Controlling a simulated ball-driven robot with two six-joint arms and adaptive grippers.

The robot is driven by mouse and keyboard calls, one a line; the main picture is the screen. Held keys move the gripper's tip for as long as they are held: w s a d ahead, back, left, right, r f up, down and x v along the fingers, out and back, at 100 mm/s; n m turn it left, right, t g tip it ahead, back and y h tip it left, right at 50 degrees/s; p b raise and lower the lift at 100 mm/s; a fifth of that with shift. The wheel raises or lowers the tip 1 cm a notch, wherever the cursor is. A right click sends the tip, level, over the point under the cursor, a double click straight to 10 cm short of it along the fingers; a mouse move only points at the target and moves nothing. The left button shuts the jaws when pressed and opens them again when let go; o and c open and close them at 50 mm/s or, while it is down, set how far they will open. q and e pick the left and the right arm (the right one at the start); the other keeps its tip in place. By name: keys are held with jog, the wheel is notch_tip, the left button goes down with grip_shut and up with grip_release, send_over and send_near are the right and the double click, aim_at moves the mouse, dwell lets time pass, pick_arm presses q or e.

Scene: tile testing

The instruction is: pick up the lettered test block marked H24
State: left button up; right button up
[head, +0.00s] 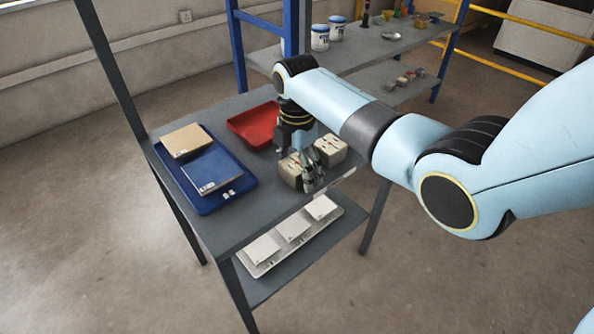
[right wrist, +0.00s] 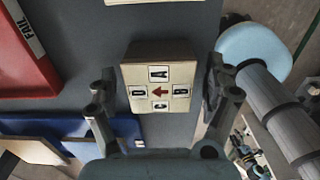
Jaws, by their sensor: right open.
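Two cream lettered blocks stand on the grey table in the head view, a left block (head: 290,172) and a right block (head: 330,150). My right gripper (head: 313,182) is open, pointing down over the left block and partly covering it. In the right wrist view, a block (right wrist: 160,75) lies between the open fingers of my right gripper (right wrist: 160,92), with gaps at its sides. Part of another cream block (right wrist: 140,2) shows at the top edge. No H24 mark is readable. My left gripper is out of view.
A red tray (head: 240,124), labelled FAIL in the right wrist view, lies behind the blocks. A blue tray (head: 205,208) with tan and blue-grey tiles is at left. White tiles sit on the lower shelf (head: 262,287). A shelf with cans stands behind.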

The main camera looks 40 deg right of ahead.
jog(key=c, duration=1.5)
jog(key=shift+c, duration=0.5)
jog(key=shift+r, duration=0.15)
